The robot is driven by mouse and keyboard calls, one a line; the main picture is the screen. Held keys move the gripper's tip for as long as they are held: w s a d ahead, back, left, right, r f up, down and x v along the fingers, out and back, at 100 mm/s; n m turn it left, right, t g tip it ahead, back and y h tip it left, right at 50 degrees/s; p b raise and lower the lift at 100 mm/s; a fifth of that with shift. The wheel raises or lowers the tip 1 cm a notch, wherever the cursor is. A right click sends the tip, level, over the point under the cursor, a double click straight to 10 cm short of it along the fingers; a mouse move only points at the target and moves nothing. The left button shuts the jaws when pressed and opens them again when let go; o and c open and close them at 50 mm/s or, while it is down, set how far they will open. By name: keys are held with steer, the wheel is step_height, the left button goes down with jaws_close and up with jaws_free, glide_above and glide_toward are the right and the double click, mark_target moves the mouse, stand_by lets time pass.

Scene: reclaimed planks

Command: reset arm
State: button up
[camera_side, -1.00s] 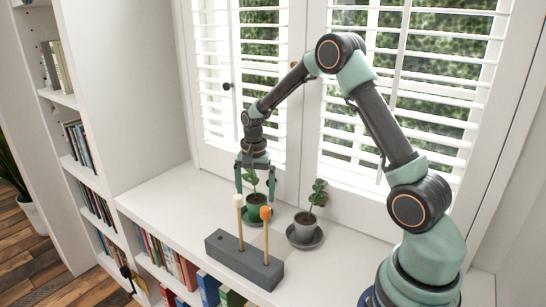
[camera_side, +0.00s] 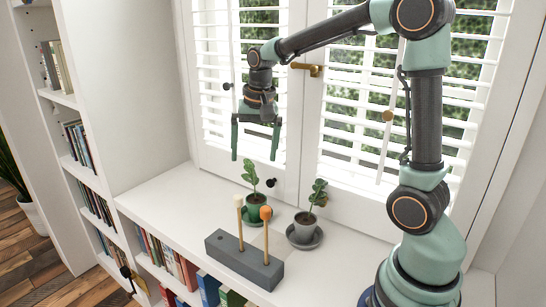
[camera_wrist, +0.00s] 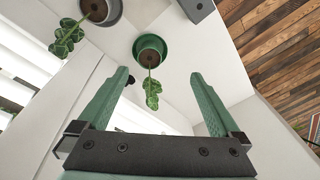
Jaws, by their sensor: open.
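My gripper (camera_side: 254,157) is open and empty, raised well above the white sill in front of the shutters in the side view. In the wrist view my gripper (camera_wrist: 161,72) shows its two green fingers spread apart. A plant in a green pot (camera_side: 255,208) stands on the sill below it, and this green pot (camera_wrist: 149,42) shows beyond the fingertips in the wrist view. A plant in a grey pot (camera_side: 305,222) on a dark saucer stands to its right; it also shows at the top left of the wrist view (camera_wrist: 98,10).
A dark grey block (camera_side: 243,262) on the sill holds two upright sticks, one with a white top (camera_side: 238,201) and one with an orange top (camera_side: 266,212). Shutters (camera_side: 350,130) stand behind. Bookshelves (camera_side: 80,150) are at left. The sill's left part is clear.

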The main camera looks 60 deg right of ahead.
steer(key=s+a+r+n+t, duration=0.2)
steer(key=s+a+n, duration=0.5)
steer(key=s, duration=0.5)
steer(key=shift+a+r+n+t, duration=0.3)
steer(key=shift+a+n+t, duration=0.1)
steer(key=shift+n+t, duration=0.6)
